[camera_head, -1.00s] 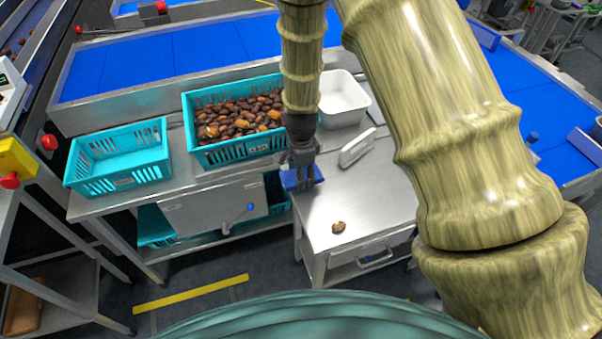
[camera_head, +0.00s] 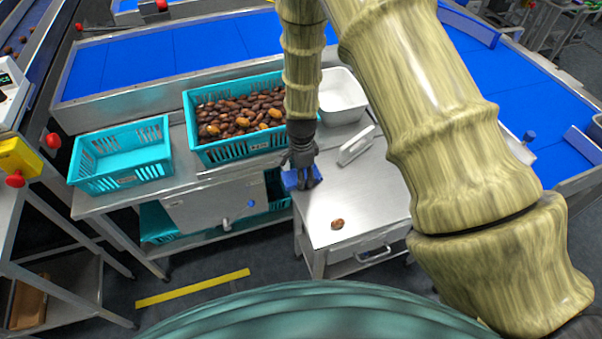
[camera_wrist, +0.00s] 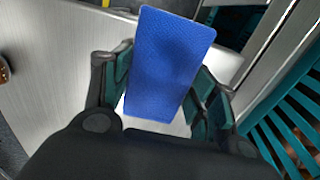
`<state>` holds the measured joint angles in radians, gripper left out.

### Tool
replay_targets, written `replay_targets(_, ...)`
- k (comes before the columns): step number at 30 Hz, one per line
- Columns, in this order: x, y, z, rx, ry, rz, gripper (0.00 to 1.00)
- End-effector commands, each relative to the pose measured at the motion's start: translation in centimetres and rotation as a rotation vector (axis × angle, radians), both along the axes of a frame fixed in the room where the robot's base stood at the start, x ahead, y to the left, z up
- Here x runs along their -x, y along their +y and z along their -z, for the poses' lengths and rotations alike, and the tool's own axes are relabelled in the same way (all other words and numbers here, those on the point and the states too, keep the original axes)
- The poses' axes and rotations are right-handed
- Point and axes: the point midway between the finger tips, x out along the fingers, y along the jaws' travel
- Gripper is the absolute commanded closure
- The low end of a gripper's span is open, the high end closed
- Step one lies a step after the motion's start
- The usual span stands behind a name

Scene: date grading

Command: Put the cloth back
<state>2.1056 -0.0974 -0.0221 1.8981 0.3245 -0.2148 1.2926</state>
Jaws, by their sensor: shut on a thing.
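The blue cloth (camera_wrist: 170,62) is a folded-looking rectangle between the two fingers of my gripper (camera_wrist: 160,95) in the wrist view. In the head view the cloth (camera_head: 290,180) shows at the left edge of the small steel table (camera_head: 375,195), partly hidden by my gripper (camera_head: 305,182). My gripper points down and is shut on the cloth. I cannot tell whether the cloth touches the tabletop.
A single date (camera_head: 337,224) lies near the table's front edge. A white-handled tool (camera_head: 356,146) and a white bin (camera_head: 343,98) are behind. A teal crate of dates (camera_head: 213,154) and an empty-looking teal crate (camera_head: 122,182) stand on the left bench. The table's middle is clear.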

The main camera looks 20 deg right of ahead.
Motion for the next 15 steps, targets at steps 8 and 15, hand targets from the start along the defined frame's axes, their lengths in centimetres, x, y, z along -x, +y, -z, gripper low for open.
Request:
replay_targets(8, 0.01, 0.01, 0.26, 0.000, 0.000, 0.000, 0.20)
replay_targets(15, 0.02, 0.01, 0.25, 0.000, 0.000, 0.000, 0.20)
